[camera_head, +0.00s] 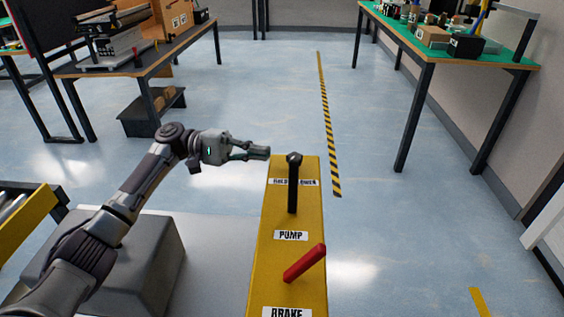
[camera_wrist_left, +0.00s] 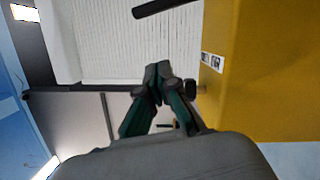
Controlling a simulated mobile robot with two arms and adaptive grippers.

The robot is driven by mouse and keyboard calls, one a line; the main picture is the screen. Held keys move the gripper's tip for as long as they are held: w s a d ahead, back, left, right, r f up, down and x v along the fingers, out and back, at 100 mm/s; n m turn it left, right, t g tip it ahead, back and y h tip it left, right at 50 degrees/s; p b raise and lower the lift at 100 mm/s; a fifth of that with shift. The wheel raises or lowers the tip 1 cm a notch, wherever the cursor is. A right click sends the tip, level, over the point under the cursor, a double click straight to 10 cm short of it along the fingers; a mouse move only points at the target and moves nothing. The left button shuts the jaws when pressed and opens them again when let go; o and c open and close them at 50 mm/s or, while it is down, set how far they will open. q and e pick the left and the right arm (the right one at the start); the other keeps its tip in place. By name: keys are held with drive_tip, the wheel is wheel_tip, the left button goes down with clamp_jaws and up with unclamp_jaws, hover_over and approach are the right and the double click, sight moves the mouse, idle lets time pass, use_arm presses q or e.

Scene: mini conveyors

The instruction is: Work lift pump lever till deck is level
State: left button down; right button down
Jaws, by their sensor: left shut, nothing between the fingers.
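A yellow lift console (camera_head: 262,228) stands in the middle of the head view, with labels reading PUMP (camera_head: 291,236) and BRAKE (camera_head: 287,312). A black lever with a round knob (camera_head: 294,180) rises upright from it above the PUMP label. A red lever (camera_head: 305,263) leans to the right above the BRAKE label. My left gripper (camera_head: 268,152) is shut and empty, just left of the black lever's knob; whether they touch I cannot tell. In the left wrist view, the closed fingers (camera_wrist_left: 157,70) are beside the yellow console (camera_wrist_left: 262,75). My right gripper is not in view.
A dark-topped table (camera_head: 165,52) stands at the back left and a green-topped table (camera_head: 440,47) at the back right, both loaded. A grey box (camera_head: 160,262) sits beneath my left arm. A yellow-edged conveyor (camera_head: 32,228) is at far left. Floor beyond the console is clear.

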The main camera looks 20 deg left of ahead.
sight(293, 187)
use_arm(q)
drive_tip(key=d, duration=0.6)
drive_tip(key=shift+s+r, duration=0.2)
drive_tip(key=s, duration=0.3)
drive_tip(key=shift+d+r, duration=0.1)
drive_tip(key=shift+r, duration=0.3)
drive_tip(key=shift+s+d+r, duration=0.1)
drive_tip(key=shift+s, duration=0.25)
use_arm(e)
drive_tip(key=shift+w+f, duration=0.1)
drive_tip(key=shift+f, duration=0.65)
